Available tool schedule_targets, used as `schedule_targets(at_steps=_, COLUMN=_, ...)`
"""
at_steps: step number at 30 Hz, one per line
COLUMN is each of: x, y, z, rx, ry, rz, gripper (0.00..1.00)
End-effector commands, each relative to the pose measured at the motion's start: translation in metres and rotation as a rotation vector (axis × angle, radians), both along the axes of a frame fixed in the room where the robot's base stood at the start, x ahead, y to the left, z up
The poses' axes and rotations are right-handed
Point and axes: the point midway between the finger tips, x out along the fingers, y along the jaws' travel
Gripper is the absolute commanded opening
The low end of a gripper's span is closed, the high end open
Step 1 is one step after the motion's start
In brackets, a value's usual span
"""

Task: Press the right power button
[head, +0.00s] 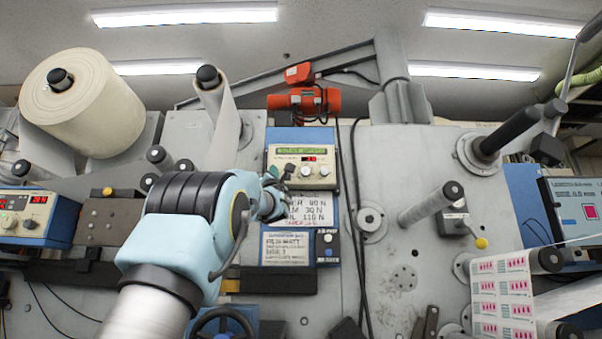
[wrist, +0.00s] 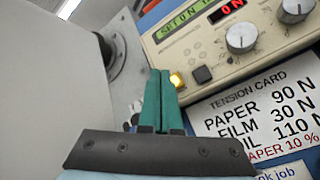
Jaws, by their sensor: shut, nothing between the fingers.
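A cream controller (head: 300,167) with a green display, a red readout and two knobs is mounted on the blue panel in the middle of the head view. In the wrist view, the same controller (wrist: 235,35) shows a lit yellow button (wrist: 176,80) and a dark square button (wrist: 201,74) at its lower left. I cannot read which is a power button. My gripper (wrist: 160,72), with teal fingers, is shut and empty. Its tips appear just left of the yellow button; contact cannot be told. In the head view my gripper (head: 274,186) is at the controller's lower left, partly hidden by my arm.
A tension card (head: 312,206) hangs below the controller. A blue control box (head: 38,217) with red readouts stands at the far left, and a blue device (head: 578,212) at the far right. Rollers (head: 432,204) project from the grey machine plate. A large paper roll (head: 85,105) is at upper left.

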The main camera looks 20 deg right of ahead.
Motion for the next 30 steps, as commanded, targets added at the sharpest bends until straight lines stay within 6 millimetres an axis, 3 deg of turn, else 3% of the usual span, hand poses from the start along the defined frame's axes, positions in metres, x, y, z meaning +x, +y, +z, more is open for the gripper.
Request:
schedule_targets(at_steps=15, x=-0.047, y=0.012, z=-0.003, rx=-0.001, ry=-0.002, rz=-0.001, gripper=0.00)
schedule_targets(at_steps=30, x=-0.052, y=0.013, z=0.000, rx=0.000, ry=-0.001, rz=-0.001, gripper=0.00)
